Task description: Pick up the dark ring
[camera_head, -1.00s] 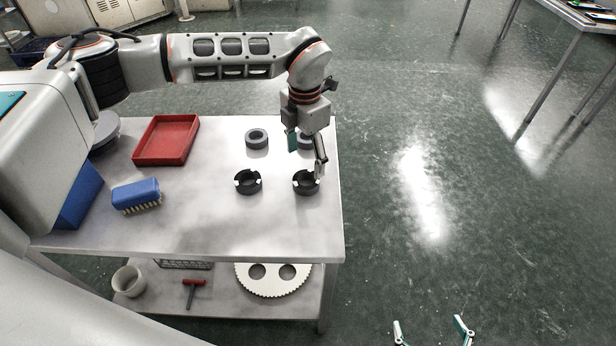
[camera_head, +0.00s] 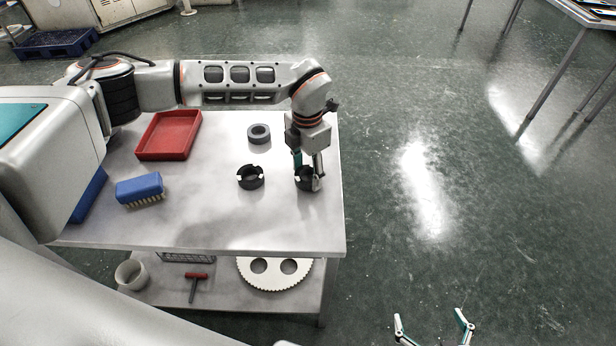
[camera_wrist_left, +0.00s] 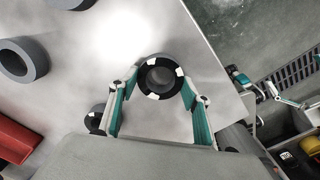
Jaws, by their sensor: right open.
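A dark ring with white pads (camera_head: 304,180) stands near the right edge of the table; it also shows in the left wrist view (camera_wrist_left: 147,87). My left gripper (camera_head: 309,184) is down at this ring, one finger on either side. In the left wrist view its fingers (camera_wrist_left: 160,88) are apart, with the ring between and beyond the tips; I cannot tell whether they touch it. A second dark ring with white pads (camera_head: 250,178) stands to the left. My right gripper (camera_head: 432,322) is open and empty, low over the floor, away from the table.
A plain grey ring (camera_head: 258,134) lies behind; another (camera_wrist_left: 72,2) is cut off in the left wrist view. A red tray (camera_head: 170,136) and a blue brush (camera_head: 140,188) are at the left. The lower shelf holds a toothed disc (camera_head: 275,273). The table front is clear.

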